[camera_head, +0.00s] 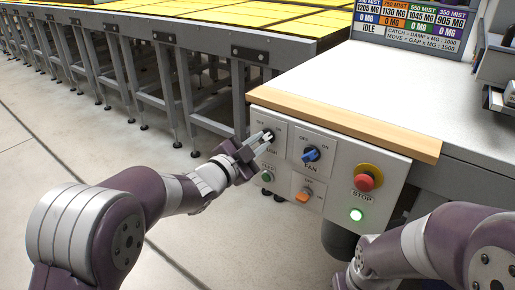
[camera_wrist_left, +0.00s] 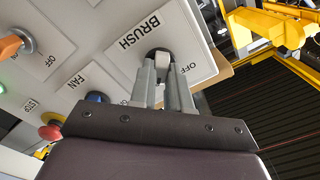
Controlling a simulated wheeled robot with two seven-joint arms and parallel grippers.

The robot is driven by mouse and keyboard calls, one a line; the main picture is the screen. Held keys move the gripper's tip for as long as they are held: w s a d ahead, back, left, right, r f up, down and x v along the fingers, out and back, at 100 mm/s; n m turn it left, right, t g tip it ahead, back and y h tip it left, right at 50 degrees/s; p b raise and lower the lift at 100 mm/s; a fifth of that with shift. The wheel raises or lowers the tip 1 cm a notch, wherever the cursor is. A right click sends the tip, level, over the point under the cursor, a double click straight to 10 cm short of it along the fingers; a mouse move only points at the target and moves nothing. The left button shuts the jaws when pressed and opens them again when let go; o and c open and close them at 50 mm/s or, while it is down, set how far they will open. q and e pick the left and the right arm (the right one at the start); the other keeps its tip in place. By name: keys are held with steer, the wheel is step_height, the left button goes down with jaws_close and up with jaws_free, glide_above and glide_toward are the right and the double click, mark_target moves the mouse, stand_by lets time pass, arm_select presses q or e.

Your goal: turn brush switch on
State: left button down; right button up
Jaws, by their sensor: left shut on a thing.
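The brush switch (camera_wrist_left: 158,52) is a round black base with a pale knob on a white plate lettered BRUSH, seen in the left wrist view. In the head view its plate (camera_head: 265,125) is at the upper left of the control panel, and the gripper covers much of it. My left gripper (camera_head: 261,142) reaches in from the left; in the left wrist view its two fingers (camera_wrist_left: 168,78) are shut on the knob. The knob's exact pointing is hard to tell. My right gripper is out of view; only my right arm shows at lower right.
A wooden edge (camera_head: 340,124) overhangs above. The floor at left is clear.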

arm_select(q)
steer(key=shift+f, duration=0.15)
stand_by(0.4)
steer(key=c, duration=1.1)
jaws_free()
steer(key=p+v, duration=0.2)
steer(key=v, duration=1)
steer(key=shift+s+a, duration=0.2)
steer(key=shift+s, duration=0.15)
